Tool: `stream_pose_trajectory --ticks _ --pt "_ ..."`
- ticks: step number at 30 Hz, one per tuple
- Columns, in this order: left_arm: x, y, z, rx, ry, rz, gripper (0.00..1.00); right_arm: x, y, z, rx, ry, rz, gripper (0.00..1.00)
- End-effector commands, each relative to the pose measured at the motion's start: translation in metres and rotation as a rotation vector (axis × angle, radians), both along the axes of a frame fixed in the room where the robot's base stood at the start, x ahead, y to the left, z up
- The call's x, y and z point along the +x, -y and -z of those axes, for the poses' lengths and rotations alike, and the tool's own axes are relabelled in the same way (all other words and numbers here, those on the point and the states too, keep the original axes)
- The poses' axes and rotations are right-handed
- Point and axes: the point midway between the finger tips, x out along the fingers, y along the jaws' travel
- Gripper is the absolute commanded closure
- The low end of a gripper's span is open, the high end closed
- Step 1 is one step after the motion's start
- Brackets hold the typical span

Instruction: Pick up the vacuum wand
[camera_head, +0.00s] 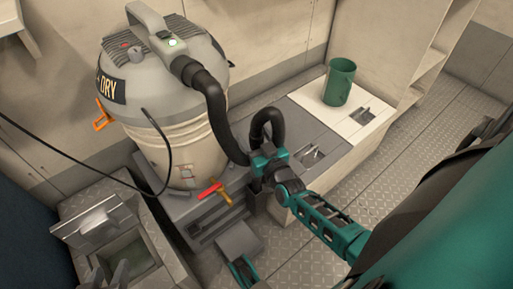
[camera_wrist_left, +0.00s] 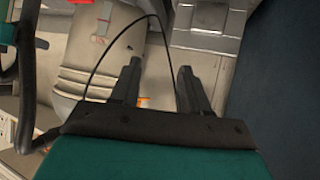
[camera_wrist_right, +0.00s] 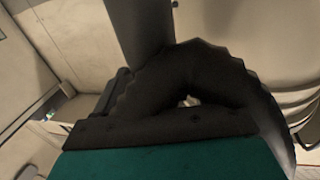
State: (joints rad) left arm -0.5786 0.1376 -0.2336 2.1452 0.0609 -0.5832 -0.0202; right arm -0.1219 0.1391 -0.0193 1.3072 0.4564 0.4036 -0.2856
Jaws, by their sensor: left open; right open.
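The grey and cream vacuum (camera_head: 165,125) stands upper left in the head view. I cannot tell a separate wand apart from these parts. My right gripper (camera_head: 264,160) is open beside the hose's lower loop; contact is unclear. In the right wrist view the hose (camera_wrist_right: 195,65) arches close across the jaws and hides the fingers. My left gripper (camera_head: 108,275) is open and empty, low in the head view; its fingers show in the left wrist view (camera_wrist_left: 158,88).
A green cup (camera_head: 340,82) stands on the white-topped bench at right. An open hatch (camera_head: 125,255) with a raised lid lies at lower left. Orange and red-yellow handles (camera_head: 208,192) stick out near the vacuum. A thin black cable hangs across the left. Treaded floor (camera_head: 300,255) is partly clear.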

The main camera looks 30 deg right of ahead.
Motion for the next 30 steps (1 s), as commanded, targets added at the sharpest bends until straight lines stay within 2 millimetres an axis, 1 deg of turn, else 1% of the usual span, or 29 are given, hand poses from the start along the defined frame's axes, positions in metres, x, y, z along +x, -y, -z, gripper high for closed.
stream_pose_trajectory --ticks 1,3,6,11,27,28,30 --pt "0.001 0.0008 0.0015 -0.002 0.004 0.001 0.54 0.0062 0.0012 0.0017 -0.001 0.001 0.0 0.28" --pt "0.0021 0.0016 -0.0012 -0.004 0.007 0.003 0.54 0.0104 0.0019 0.0011 -0.002 0.0 0.0 0.28" --pt "0.0039 0.0023 -0.0057 -0.005 0.015 0.005 0.54 0.0121 0.002 0.0002 -0.002 -0.001 0.0 0.28" --pt "0.0048 0.0025 -0.007 -0.005 0.017 0.005 0.54 0.0117 0.0019 0.0 -0.001 -0.001 0.0 0.29" --pt "0.0047 0.0022 -0.0047 -0.006 0.016 0.004 0.54 0.0114 0.0018 0.0001 -0.001 -0.001 0.0 0.81" --pt "0.0047 0.0021 -0.0047 -0.005 0.016 0.003 0.54 0.0114 0.0018 0.0001 -0.001 -0.001 0.0 0.84" --pt "0.0047 0.002 -0.0047 -0.005 0.016 0.003 0.54 0.0119 0.002 -0.0014 -0.001 0.003 0.0 0.84"
